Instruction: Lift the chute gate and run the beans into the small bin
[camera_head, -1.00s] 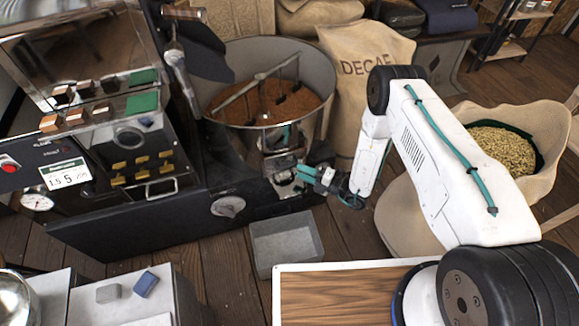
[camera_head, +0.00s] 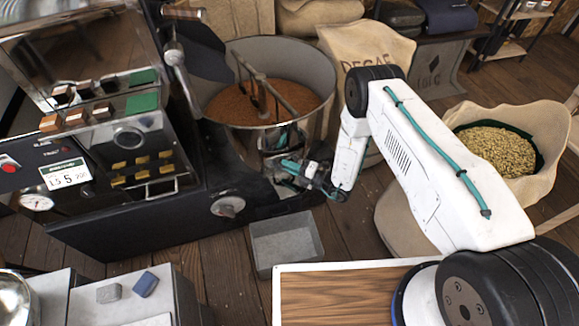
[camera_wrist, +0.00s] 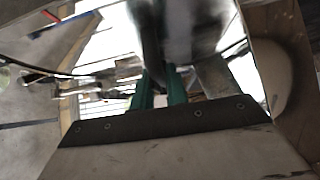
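Brown roasted beans (camera_head: 235,104) lie in the round metal cooling pan (camera_head: 318,70) of the roaster. Shiny metal of the chute front (camera_head: 272,140) shows below the pan's rim; my gripper partly covers it, and the gate cannot be made out clearly. The small grey bin (camera_head: 262,262) stands on the floor below and looks empty. My gripper (camera_head: 287,165) is at the chute front, above the bin. In the wrist view its two teal fingers (camera_wrist: 159,92) point at blurred, reflective metal, with a narrow gap between them. Whether they hold anything is unclear.
The dark roaster body (camera_head: 130,225) with a round dial (camera_head: 228,206) is left of the gripper. A sack of pale beans (camera_head: 558,125) and a DECAF sack (camera_head: 335,45) stand nearby. A wood-topped surface (camera_head: 330,300) is in front.

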